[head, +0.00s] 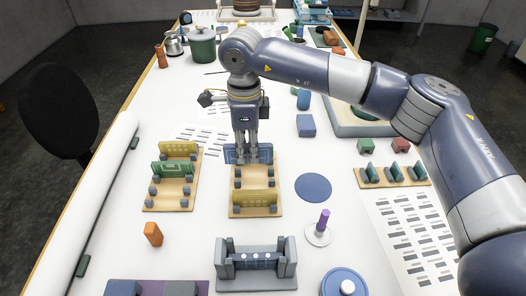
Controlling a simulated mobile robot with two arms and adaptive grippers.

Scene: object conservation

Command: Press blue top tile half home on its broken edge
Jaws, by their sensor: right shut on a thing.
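My right gripper (246,160) points down over the middle of the table, its fingers shut on the blue top tile half (236,152). The tile half stands at the back end of a wooden stand (258,211). The fingers hide part of it, so I cannot tell whether it touches another piece. A yellow tile piece (250,201) stands upright near the front of the same stand. A second wooden stand (160,205) to the left bears a yellow piece (179,149) and a green piece (172,169). My left gripper is not in view.
A grey clamp fixture (257,268) stands at the front, with an orange block (153,233) to its left. A blue disc (313,187) and a purple peg on a white base (322,224) lie to the right. A rack of green pieces (392,181) is further right.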

